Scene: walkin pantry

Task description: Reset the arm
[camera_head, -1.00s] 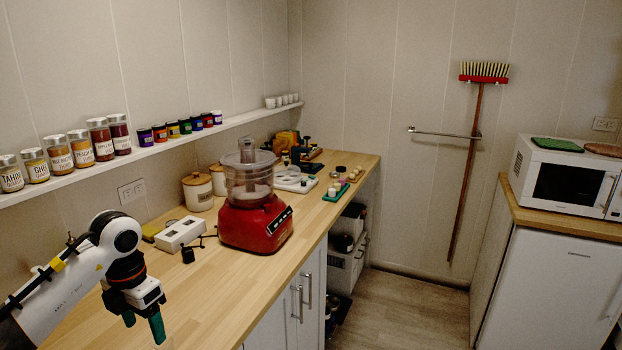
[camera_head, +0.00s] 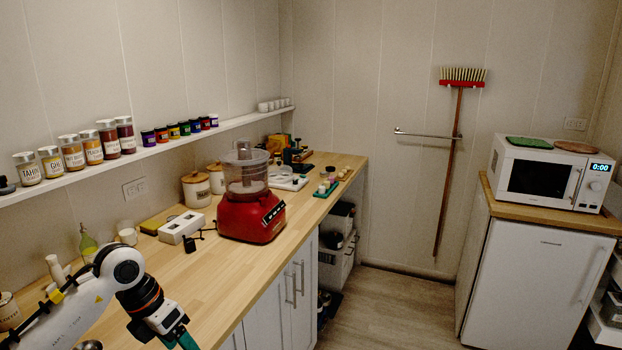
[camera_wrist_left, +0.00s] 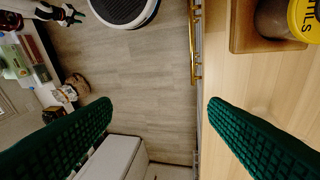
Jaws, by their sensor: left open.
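My left arm comes in from the lower left of the head view, over the near end of the wooden counter (camera_head: 215,300). My left gripper (camera_head: 178,340) is at the bottom edge of that view, its tips partly cut off. In the left wrist view its two green ridged fingers (camera_wrist_left: 158,110) are wide apart with nothing between them. One finger shows over the floor side, the other over the counter top. A small dark shape with green tips (camera_wrist_left: 62,13) at the top left of the wrist view looks like my right gripper; its jaws are too small to judge.
A red food processor (camera_head: 250,217), a white socket block (camera_head: 181,228) and lidded canisters (camera_head: 196,190) stand farther along the counter. A green bottle (camera_head: 88,243) stands near the wall by my arm. A yellow-lidded jar (camera_wrist_left: 305,20) shows in the wrist view.

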